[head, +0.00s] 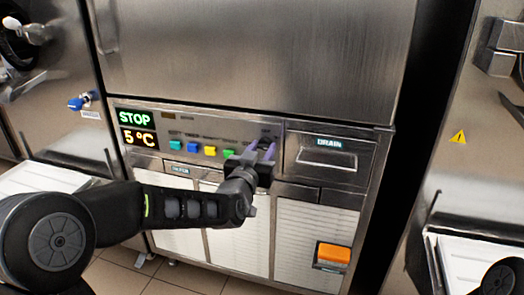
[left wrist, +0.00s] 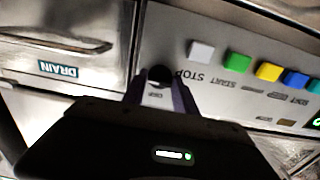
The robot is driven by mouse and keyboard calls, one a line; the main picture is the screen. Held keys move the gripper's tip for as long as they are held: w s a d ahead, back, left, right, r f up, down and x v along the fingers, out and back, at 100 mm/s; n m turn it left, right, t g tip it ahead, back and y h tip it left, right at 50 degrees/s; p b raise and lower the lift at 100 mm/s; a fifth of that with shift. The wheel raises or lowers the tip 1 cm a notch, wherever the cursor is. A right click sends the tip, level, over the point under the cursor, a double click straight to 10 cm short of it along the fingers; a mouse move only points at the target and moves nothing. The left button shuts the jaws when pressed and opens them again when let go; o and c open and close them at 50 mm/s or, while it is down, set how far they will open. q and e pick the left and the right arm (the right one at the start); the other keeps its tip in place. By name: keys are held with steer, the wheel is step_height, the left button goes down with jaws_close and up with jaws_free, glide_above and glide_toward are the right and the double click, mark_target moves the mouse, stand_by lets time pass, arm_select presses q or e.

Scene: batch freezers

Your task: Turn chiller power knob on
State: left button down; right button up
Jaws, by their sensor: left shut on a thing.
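The chiller's control panel (head: 190,125) is on the steel front of the machine, with a green STOP display (head: 134,117) and an amber 5 °C display (head: 138,138). My left gripper (head: 262,151) reaches the panel's right end. In the left wrist view the dark round power knob (left wrist: 160,75) sits between the two purple fingers of my left gripper (left wrist: 160,92), which is shut on it. The knob's pointer direction cannot be made out. In the head view the gripper hides the knob. My right gripper is not in view.
Several coloured buttons, including a yellow one (head: 210,151), line the panel left of my gripper. A drain drawer (head: 327,158) is just to the right. An orange switch (head: 333,254) is low on the front. Other steel machines stand on both sides.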

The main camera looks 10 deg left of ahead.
arm_select(q)
steer(key=shift+f, duration=0.1)
stand_by(0.3)
steer(key=c, duration=1)
jaws_free()
steer(key=shift+s, duration=0.1)
steer(key=s, duration=0.7)
steer(key=shift+s+a+p, duration=0.25)
steer(key=shift+s+p, duration=0.1)
steer(key=shift+p, duration=0.05)
